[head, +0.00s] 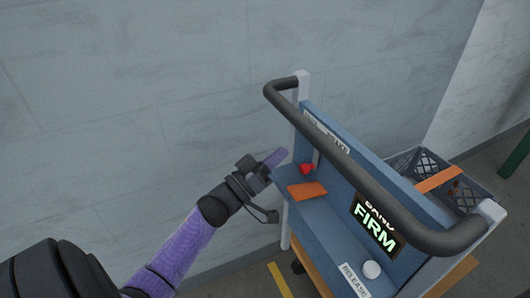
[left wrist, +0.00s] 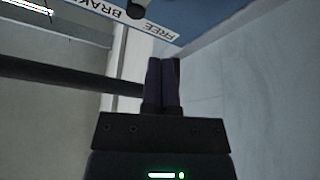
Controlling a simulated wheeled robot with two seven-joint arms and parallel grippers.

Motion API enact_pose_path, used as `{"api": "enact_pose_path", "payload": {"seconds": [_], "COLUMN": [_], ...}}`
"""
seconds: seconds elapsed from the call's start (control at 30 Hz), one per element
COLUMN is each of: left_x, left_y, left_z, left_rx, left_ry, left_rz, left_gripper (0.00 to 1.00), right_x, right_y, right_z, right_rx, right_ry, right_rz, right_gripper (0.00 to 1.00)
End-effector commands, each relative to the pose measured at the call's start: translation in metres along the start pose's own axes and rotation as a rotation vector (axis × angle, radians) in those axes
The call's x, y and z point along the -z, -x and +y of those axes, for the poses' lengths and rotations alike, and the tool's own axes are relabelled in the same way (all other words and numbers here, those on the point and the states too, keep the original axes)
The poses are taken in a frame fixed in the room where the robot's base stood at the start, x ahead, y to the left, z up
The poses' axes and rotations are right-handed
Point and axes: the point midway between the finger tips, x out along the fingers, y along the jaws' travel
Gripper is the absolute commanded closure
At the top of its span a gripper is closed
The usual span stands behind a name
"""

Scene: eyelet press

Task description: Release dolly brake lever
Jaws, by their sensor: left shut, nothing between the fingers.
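The dolly (head: 345,165) has a blue panel with a label strip (head: 327,133) that reads BRAKE. A red knob (head: 306,169) sits below the strip, at the dolly's left end; it appears to be the brake lever's end. My left gripper (head: 276,158) is shut and empty, just left of the red knob and apart from it. In the left wrist view my fingers (left wrist: 162,70) point at the label strip (left wrist: 115,17), which reads FREE and BRAKE. The red knob cannot be made out there. My right gripper is not in view.
A black push handle (head: 365,185) runs above the panel. An orange plate (head: 307,190), a display reading FIRM (head: 374,228), a white button (head: 371,269) and a RELEASE label (head: 352,280) are on the dolly. A grey crate (head: 405,165) stands behind. A wall is at left.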

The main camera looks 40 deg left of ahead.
Motion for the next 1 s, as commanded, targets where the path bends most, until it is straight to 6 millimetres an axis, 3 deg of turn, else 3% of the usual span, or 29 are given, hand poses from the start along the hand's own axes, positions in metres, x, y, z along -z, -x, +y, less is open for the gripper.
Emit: {"api": "enact_pose_path", "payload": {"seconds": [0.17, 0.23, 0.4, 1.0], "left_x": [-0.002, -0.02, -0.036, -0.036], "left_y": [-0.037, -0.028, -0.022, -0.022], "left_z": [-0.001, -0.003, -0.002, 0.003], "left_rx": [0.0, 0.004, 0.003, 0.014], "left_ry": [-0.001, 0.004, 0.002, 0.03], "left_rz": [0.002, -0.003, -0.001, 0.001], "left_gripper": [1.0, 1.0, 1.0, 1.0], "right_x": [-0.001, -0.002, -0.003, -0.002], "right_y": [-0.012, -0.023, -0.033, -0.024], "right_z": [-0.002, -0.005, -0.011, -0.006], "right_rx": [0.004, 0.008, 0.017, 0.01], "right_ry": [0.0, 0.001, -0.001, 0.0], "right_rz": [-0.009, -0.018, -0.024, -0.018], "right_gripper": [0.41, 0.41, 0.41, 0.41]}}
